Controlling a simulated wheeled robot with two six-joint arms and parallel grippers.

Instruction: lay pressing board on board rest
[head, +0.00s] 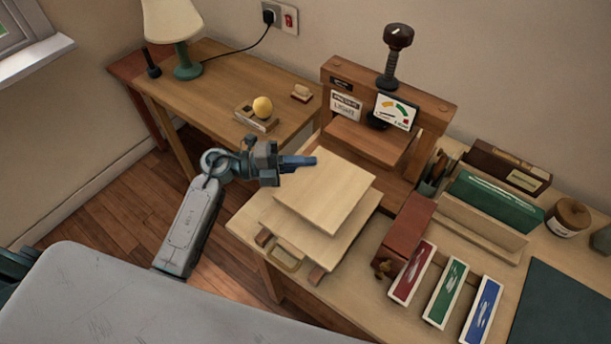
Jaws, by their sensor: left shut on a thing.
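A pale square wooden board (330,188), which looks like the pressing board, is level over the table in the head view. My left gripper (298,162) is shut on its far left edge. Below it is a second pale wooden board (345,246), partly hidden by the upper one. This lower board lies over brown wooden rails (316,274) that look like the board rest. I cannot tell whether the two boards touch. A brass-coloured handle (284,264) shows at the front of the lower board. My right gripper is not in view.
A wooden press (375,150) with a dark screw knob stands behind the boards. A red-brown block (407,228) and red, green and blue book pieces (447,293) are to the right.

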